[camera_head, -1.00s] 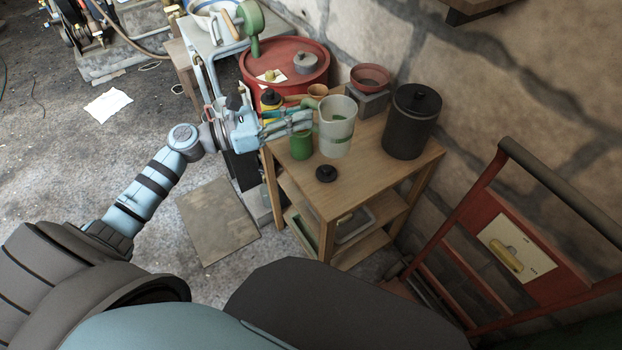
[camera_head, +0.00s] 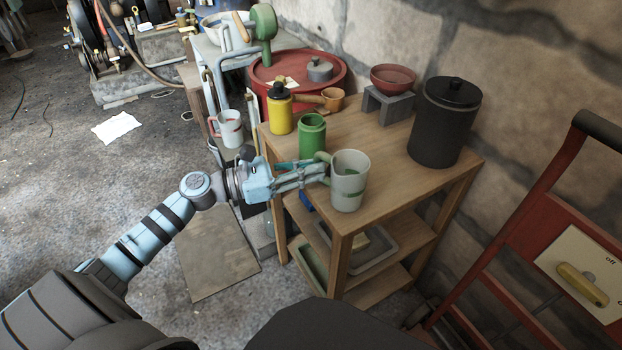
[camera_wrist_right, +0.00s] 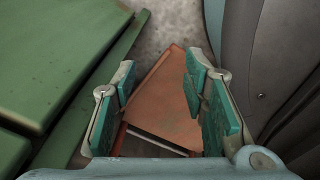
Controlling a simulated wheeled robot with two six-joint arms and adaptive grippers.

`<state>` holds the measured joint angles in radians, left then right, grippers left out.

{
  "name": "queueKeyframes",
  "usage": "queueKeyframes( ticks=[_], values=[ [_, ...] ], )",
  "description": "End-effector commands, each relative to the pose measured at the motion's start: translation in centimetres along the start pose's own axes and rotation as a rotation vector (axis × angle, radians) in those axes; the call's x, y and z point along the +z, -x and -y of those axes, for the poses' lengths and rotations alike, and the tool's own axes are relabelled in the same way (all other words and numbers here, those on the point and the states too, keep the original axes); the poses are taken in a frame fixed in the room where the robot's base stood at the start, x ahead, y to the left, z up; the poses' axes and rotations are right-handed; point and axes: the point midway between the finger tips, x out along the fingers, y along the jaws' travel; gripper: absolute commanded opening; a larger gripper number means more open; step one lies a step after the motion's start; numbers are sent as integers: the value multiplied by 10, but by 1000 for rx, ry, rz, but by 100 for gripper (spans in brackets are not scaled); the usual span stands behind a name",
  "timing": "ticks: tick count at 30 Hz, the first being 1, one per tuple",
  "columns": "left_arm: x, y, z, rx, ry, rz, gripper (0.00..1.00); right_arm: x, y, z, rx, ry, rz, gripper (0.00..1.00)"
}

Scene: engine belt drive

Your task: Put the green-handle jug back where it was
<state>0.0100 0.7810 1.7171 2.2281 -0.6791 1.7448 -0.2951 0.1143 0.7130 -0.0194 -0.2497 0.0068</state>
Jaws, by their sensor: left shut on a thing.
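The green-handle jug (camera_head: 349,184) is a pale grey, upright, open-topped jug near the front corner of the wooden table (camera_head: 398,198) in the head view. Its green handle (camera_head: 322,157) points left. My left gripper (camera_head: 322,172) is shut on the handle. I cannot tell whether the jug's base touches the tabletop. My right gripper (camera_wrist_right: 160,82) shows only in the right wrist view. Its fingers are apart with nothing between them, above an orange-brown surface.
A red hand truck (camera_head: 520,240) stands right.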

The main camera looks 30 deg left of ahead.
Motion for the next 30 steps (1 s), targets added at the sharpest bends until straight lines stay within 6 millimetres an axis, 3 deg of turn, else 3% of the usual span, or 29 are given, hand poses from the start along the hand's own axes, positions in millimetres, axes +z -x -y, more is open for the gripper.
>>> queueKeyframes(
  ticks=[8,9,12,23,28,30],
  values=[
    [-1,0,0,0,1,-1,0,0,2,2,-3,-3,1,40],
    [-1,0,0,0,0,-2,18,0,3,2,-3,-4,1,40],
    [0,0,0,0,0,-2,34,0,3,2,-3,-4,2,40],
    [4,0,0,0,-2,-2,34,0,5,3,-5,-3,2,40],
    [2,23,0,-2,-1,-9,34,4,6,3,-4,0,6,40],
    [7,39,0,0,6,-11,34,10,20,-2,0,11,23,40]
  ],
)
